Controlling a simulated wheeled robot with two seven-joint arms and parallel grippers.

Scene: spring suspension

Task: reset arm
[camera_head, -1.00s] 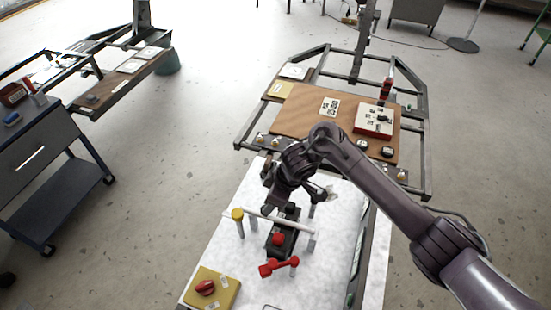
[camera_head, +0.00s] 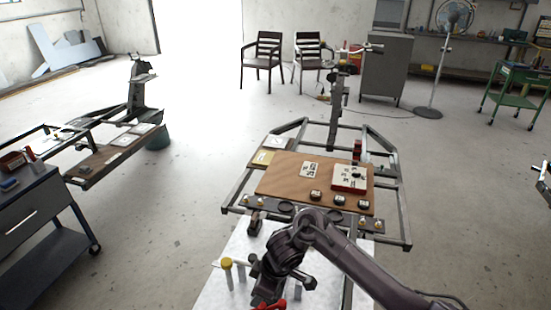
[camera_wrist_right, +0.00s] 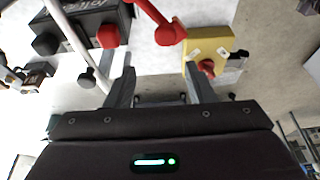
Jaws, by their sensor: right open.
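My right arm comes in from the lower right in the head view, and its dark wrist (camera_head: 284,254) is bent over the white table. In the right wrist view my right gripper (camera_wrist_right: 160,88) is open, its two dark fingers apart with nothing between them. Beyond the fingers are a black box (camera_wrist_right: 85,10) with black and red knobs, a red lever (camera_wrist_right: 168,34) and a yellow box (camera_wrist_right: 212,45) with a red knob. In the head view the arm covers most of these. My left gripper is not in view.
The white table (camera_head: 217,293) carries a yellow-capped post (camera_head: 227,266). Behind it stands a metal frame with a brown board (camera_head: 283,178) and a red-and-white box (camera_head: 349,180). A blue cart (camera_head: 30,225) stands left; open floor (camera_head: 160,215) lies between.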

